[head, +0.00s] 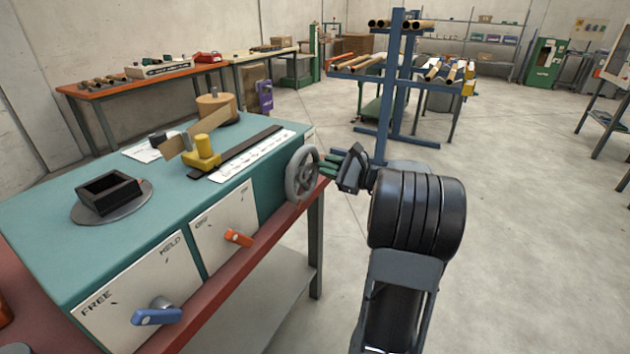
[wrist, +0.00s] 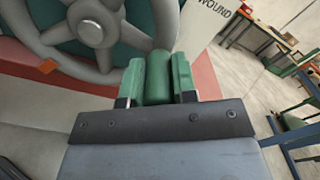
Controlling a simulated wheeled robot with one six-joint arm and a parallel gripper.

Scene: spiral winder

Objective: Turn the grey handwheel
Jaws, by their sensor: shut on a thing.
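The grey handwheel (head: 301,173) is mounted at the right end of the teal winder bench. In the wrist view its spoked rim and hub (wrist: 92,22) fill the upper left. My gripper (head: 331,166) is at the wheel's right side. Its two green fingers stand on either side of a darker green cylindrical grip (wrist: 158,78) beside the rim and are shut on it. In the head view the grip is mostly hidden by the fingers.
The front panel has an orange lever (head: 238,238) and a blue lever (head: 157,314). A blue rack (head: 393,95) stands behind my arm.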

